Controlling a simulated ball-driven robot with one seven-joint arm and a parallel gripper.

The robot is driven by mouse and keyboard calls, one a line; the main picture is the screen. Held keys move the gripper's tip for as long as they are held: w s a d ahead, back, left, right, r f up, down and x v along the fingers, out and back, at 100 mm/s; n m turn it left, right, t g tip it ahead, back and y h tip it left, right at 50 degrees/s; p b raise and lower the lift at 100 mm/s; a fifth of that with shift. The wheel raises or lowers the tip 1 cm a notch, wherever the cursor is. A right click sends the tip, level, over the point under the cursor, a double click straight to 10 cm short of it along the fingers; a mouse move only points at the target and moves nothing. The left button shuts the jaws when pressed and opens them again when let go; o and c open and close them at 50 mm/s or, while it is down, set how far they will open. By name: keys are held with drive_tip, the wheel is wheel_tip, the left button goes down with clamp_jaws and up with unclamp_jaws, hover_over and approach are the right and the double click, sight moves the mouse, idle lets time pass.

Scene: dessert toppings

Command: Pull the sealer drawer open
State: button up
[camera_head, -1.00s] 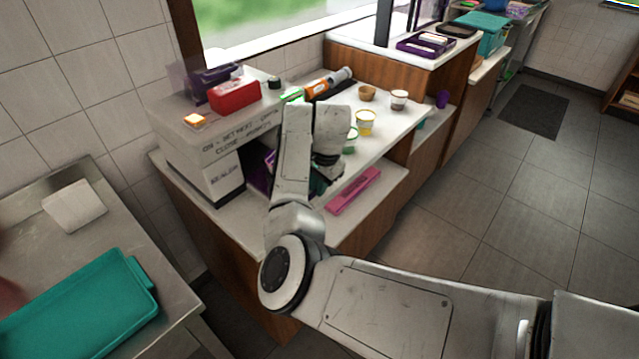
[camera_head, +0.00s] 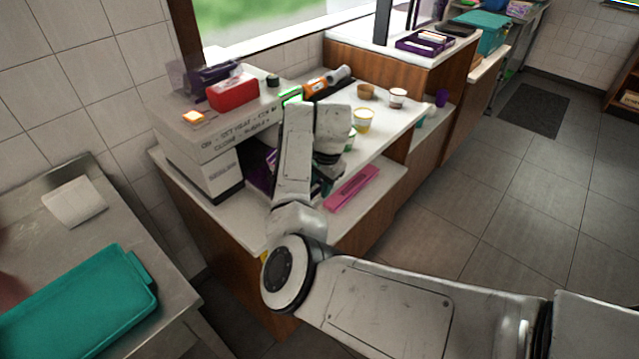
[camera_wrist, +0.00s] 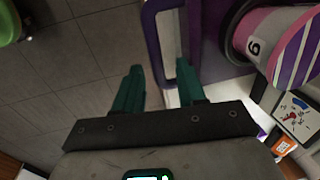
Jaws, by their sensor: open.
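The sealer (camera_head: 205,165) is a pale box with printed lettering, on the counter left of my forearm in the head view. A purple part at its opening (camera_head: 256,172), which looks like the drawer, is partly hidden by my arm. My gripper (camera_wrist: 160,85) is open, with teal fingers. The handle's near end lies between the fingertips in the picture, closer to the right finger; I cannot tell whether they touch. In the head view my arm mostly hides the gripper.
A pink case (camera_head: 352,188) lies on the lower shelf. Small cups (camera_head: 363,121) stand on the counter above. Open floor (camera_head: 430,220) lies to the right.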

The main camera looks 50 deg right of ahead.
wheel_tip(320, 180, up, 11)
drive_tip(key=s+b, duration=0.1)
drive_tip(key=s, duration=0.1)
drive_tip(key=shift+f, duration=0.2)
idle(0.6)
drive_tip(key=s+f+n+h, duration=0.4)
drive_tip(key=s+f+n, duration=0.4)
drive_tip(key=s+f, duration=0.5)
drive_tip(key=s+a+f+n+y, duration=0.1)
drive_tip(key=s+a+f+n, duration=0.1)
drive_tip(key=s+a, duration=0.3)
drive_tip(key=s+a+f+n+y, duration=0.1)
drive_tip(key=s+a+f+n, duration=0.2)
drive_tip(key=s+a, duration=0.3)
drive_tip(key=s+a+f+n+g+y, duration=0.1)
drive_tip(key=s+a+f+n, duration=0.1)
drive_tip(key=s+a, duration=0.4)
drive_tip(key=shift+s+f+n+y, duration=0.3)
drive_tip(key=shift+s+f+n, duration=0.1)
drive_tip(key=shift+s+n, duration=0.45)
